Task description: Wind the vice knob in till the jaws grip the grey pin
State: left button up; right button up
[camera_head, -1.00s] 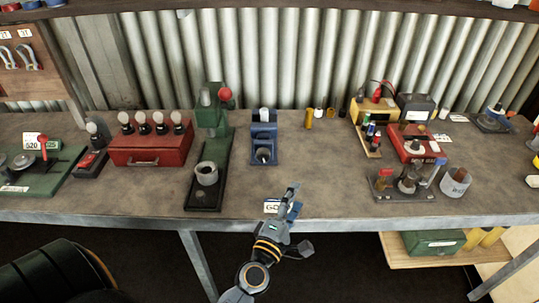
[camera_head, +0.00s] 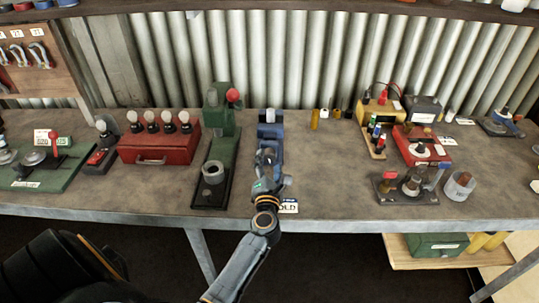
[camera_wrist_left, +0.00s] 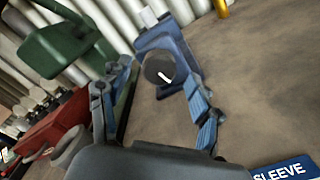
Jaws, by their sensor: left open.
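The blue vice (camera_head: 277,131) stands on the bench just right of the green press; it also shows in the left wrist view (camera_wrist_left: 183,50). The pale grey pin (camera_wrist_left: 148,17) stands upright at its top. The dark round knob (camera_wrist_left: 156,66), with a white mark on its face, is on the vice's near side. My left gripper (camera_head: 268,160) is open in front of the vice. In the left wrist view its fingers (camera_wrist_left: 158,80) are spread either side of the knob, with no clear contact. The gripper partly hides the vice in the head view. The jaws' gap around the pin is too small to judge.
The green press (camera_head: 222,122) with a grey cup (camera_head: 214,172) stands close on the left. A red box (camera_head: 158,150) lies further left. A label card (camera_head: 289,206) is at the bench's front edge.

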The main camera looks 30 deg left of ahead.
aim_at(269, 158)
pick_arm(q)
jog(key=shift+x, duration=1.7)
jog(key=c, duration=1.2)
jog(key=shift+o, duration=0.2)
jog(key=shift+r, duration=0.1)
